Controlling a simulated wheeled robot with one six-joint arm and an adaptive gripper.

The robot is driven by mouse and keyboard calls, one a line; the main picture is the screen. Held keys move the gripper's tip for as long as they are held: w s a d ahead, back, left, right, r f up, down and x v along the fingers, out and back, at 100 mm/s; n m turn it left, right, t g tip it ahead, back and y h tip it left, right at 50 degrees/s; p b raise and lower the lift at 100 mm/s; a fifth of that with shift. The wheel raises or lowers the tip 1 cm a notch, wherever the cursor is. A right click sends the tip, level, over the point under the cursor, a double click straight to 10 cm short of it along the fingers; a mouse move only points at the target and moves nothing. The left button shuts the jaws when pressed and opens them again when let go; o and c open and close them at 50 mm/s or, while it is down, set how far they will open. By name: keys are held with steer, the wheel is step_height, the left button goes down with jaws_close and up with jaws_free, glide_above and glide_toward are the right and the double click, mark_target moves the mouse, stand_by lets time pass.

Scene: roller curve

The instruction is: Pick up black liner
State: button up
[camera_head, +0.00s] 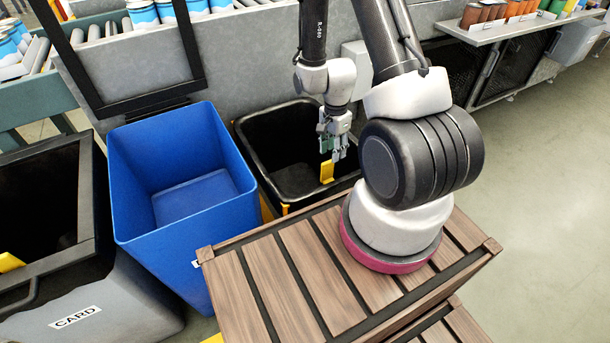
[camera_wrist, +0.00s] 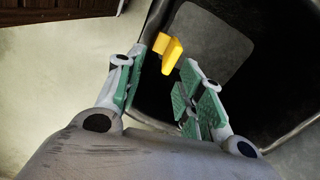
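The black liner (camera_head: 262,129) is an open, black, box-shaped bin in the head view, right of the blue bin. A yellow tab (camera_head: 327,173) shows on its near right side. My gripper (camera_head: 336,150) points down over its right part, just above the tab. In the wrist view the liner (camera_wrist: 262,85) fills the upper right, and the yellow tab (camera_wrist: 171,52) appears between the fingertips. My gripper (camera_wrist: 162,75) is open, with green pads apart and nothing held. Whether a finger touches the tab cannot be told.
The blue bin (camera_head: 180,155) stands close left of the liner. A grey bin marked CARD (camera_head: 110,315), with a dark inside, stands further left. A slatted wooden top (camera_head: 300,275) lies in front. A grey conveyor side (camera_head: 240,55) stands behind. Floor is clear at right.

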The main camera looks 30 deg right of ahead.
mark_target(328, 161)
steer(key=shift+w+m+t, duration=0.3)
steer(key=shift+w+m, duration=0.2)
steer(key=shift+m, duration=0.1)
steer(key=shift+w+f, duration=0.1)
steer(key=shift+m, duration=0.3)
steer(key=f, duration=0.7)
steer(key=shift+w+a+f, duration=0.1)
steer(key=shift+a+f, duration=0.15)
steer(key=shift+f, duration=0.05)
jaws_close()
